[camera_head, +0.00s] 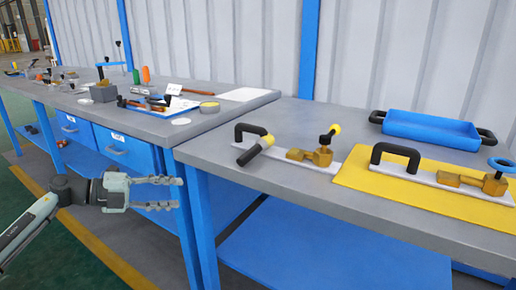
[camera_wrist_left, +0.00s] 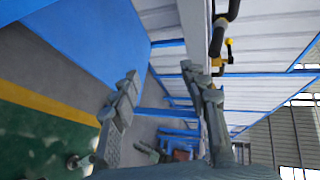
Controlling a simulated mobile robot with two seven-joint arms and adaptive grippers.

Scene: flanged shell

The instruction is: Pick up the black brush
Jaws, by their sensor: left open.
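I cannot pick out the black brush with certainty. Small dark-ended tools (camera_head: 134,104) lie on the left workbench, too small to tell apart. My left gripper (camera_head: 175,193) is open and empty, in front of the benches and below the level of their tops. Its two spread fingers also show in the left wrist view (camera_wrist_left: 160,78), with nothing between them. My right gripper is not in view.
The right workbench (camera_head: 222,153) carries a white plate (camera_head: 322,165) with a black handle and brass clamp, a yellow mat (camera_head: 370,187) with a similar fixture, and a blue tray (camera_head: 430,128). A tape roll (camera_head: 209,107) sits near the left workbench's (camera_head: 250,103) right end. Blue legs (camera_head: 203,225) stand near my gripper.

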